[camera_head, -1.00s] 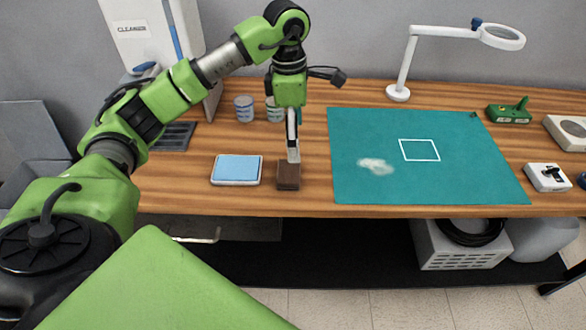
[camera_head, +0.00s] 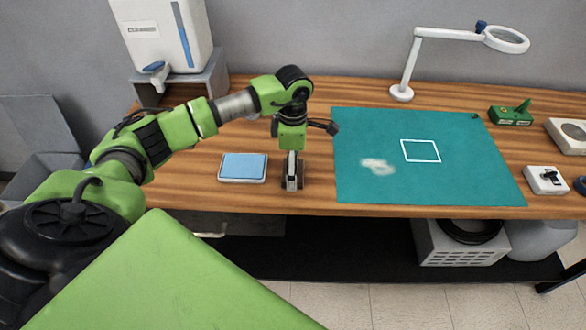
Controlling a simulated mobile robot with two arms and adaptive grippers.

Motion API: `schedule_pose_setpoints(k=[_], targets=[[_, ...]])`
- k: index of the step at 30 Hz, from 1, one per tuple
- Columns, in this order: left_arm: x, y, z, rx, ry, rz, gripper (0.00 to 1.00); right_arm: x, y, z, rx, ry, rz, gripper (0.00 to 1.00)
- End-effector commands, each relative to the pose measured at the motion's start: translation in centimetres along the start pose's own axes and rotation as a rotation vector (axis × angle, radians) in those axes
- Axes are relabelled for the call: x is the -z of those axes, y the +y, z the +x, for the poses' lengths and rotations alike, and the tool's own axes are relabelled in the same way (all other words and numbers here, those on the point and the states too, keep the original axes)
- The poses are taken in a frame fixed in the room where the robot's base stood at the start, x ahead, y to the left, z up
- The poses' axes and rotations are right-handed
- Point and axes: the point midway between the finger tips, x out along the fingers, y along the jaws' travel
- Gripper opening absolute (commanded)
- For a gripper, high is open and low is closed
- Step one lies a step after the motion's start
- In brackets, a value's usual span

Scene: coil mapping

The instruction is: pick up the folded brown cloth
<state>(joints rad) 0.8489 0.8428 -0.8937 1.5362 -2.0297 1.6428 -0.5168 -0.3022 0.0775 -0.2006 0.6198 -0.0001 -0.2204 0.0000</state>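The folded brown cloth (camera_head: 301,181) is on the wooden table, left of the teal mat, and is mostly hidden behind my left gripper; only small dark brown parts show at its sides. My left gripper (camera_head: 292,184) points straight down at the cloth, with its fingers at the cloth's height. The fingers overlap each other from this angle, so I cannot tell whether they are open or shut on the cloth. My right gripper is not in view.
A blue pad in a white tray (camera_head: 243,167) lies close to the left of the gripper. The teal mat (camera_head: 460,180) with a white smear (camera_head: 377,166) lies to the right. A magnifier lamp (camera_head: 402,92) and a cleaner dispenser (camera_head: 165,35) stand at the back.

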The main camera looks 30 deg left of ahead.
Motion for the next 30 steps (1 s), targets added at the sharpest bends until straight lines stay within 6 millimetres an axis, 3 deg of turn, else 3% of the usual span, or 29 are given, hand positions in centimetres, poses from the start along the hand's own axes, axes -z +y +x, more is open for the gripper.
schedule_pose_setpoints(k=[4, 11, 15, 16, 30], targets=[[0.00, -0.02, 1.20, 0.000, 0.000, 0.000, 0.82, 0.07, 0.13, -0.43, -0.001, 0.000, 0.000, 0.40], [-0.02, 0.02, 1.37, -0.001, -0.001, 0.000, 0.82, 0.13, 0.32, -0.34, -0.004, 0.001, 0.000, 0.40], [-0.01, 0.02, 1.34, -0.001, -0.001, 0.000, 0.46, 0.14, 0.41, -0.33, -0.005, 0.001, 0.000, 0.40], [-0.01, 0.02, 1.35, -0.001, -0.001, 0.000, 0.44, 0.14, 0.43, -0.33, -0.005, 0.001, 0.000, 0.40], [-0.03, 0.11, 0.70, -0.004, -0.002, 0.000, 0.44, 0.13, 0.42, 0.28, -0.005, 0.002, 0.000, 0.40]])
